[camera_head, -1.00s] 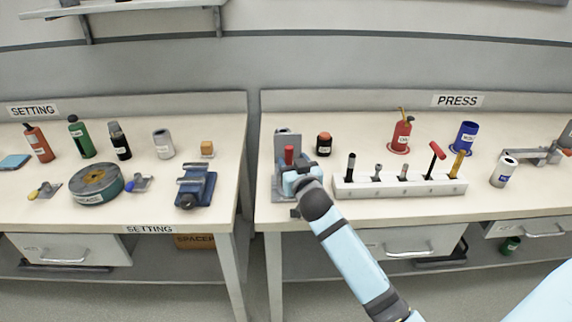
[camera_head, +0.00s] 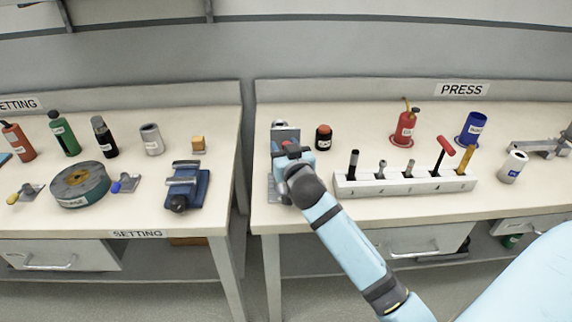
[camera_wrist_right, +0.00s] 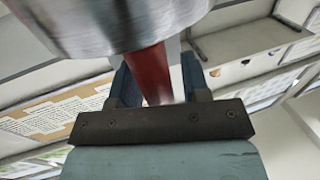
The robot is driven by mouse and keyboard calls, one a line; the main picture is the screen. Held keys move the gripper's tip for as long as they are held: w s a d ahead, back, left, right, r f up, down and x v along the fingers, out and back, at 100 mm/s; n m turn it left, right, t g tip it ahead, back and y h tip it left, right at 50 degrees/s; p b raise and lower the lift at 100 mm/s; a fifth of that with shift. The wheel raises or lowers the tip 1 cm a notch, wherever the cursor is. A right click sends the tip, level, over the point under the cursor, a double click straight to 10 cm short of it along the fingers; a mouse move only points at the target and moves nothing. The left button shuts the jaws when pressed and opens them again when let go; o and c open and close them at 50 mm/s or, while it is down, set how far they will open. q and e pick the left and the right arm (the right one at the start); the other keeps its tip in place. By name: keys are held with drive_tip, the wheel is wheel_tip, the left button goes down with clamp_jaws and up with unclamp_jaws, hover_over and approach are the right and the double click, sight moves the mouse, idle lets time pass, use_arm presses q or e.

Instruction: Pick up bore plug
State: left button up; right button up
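The bore plug appears to be the piece with a red handle (camera_wrist_right: 150,72) and a wide, shiny metal cylinder (camera_wrist_right: 120,22), close up in the right wrist view. My right gripper (camera_wrist_right: 162,82) has its two dark blue fingers on either side of the red handle. A pale strip shows between the handle and the right-hand finger, so I cannot tell whether the fingers press on it. In the head view the right gripper (camera_head: 291,152) is at the small grey stand (camera_head: 285,132) on the PRESS bench and mostly hides the plug. My left gripper is out of view.
A white rack (camera_head: 400,185) with several tools stands just right of my right arm. A black jar with a red top (camera_head: 323,138) stands close behind the gripper. The blue vise (camera_head: 187,186) and other items are on the left bench, across a gap.

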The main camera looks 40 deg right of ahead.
drive_tip(key=shift+f, duration=0.1)
clamp_jaws()
